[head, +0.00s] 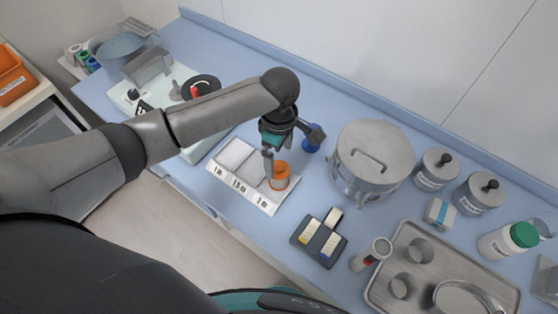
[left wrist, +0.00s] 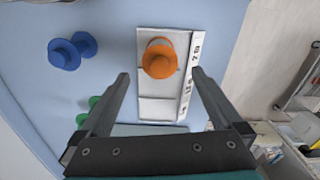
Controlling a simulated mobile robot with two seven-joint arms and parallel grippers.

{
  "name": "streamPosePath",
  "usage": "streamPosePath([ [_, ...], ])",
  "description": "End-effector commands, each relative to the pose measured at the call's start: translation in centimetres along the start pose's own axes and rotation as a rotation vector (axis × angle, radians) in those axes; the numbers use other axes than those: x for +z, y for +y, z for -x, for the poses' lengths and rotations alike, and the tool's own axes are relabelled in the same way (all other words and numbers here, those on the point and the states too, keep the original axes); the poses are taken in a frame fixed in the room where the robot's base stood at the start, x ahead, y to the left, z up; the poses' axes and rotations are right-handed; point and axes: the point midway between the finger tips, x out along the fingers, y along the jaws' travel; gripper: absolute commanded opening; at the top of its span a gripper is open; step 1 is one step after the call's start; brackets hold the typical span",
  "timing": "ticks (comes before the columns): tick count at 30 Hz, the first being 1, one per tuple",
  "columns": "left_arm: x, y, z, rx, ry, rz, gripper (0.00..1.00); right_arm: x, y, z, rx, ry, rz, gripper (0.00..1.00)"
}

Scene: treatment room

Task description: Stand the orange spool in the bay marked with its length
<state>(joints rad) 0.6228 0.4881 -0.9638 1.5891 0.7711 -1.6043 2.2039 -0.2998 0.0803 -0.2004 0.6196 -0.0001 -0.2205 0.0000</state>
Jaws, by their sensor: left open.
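The orange spool (head: 280,177) stands in the right-hand bay of the white rack (head: 262,205). The left wrist view shows the orange spool (left wrist: 159,62) from above, in the rack's end bay. The other two bays look empty. Labels run along the rack's front edge; the middle one looks like 1.5, but the end one is too small to read surely. My left gripper (head: 292,153) is open above the rack, its fingers apart and clear of the spool. In the left wrist view the fingertips (left wrist: 160,76) lie either side of it. My right gripper is not in view.
A blue spool (head: 311,146) lies behind the rack, and a green spool (left wrist: 94,102) shows in the left wrist view. A lidded steel pot (head: 374,155) stands right of the rack. A dark two-pad holder (head: 319,238) is in front; a metal tray (head: 405,235) is at right.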

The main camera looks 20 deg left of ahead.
Motion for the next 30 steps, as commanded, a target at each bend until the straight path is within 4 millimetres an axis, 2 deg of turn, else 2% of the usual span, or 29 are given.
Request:
streamPosePath([
  [1,0.0,0.1,1.4,0.004,-0.001,-0.001,1.00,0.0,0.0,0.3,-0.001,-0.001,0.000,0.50],
  [6,0.0,0.1,4.8,0.004,0.001,-0.001,1.00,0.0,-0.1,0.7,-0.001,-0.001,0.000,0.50],
  [12,0.0,0.0,6.9,0.000,0.001,0.000,1.00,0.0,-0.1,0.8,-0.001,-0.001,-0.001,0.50],
  [30,0.0,0.0,7.2,0.000,0.001,0.000,1.00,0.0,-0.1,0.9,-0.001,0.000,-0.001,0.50],
])
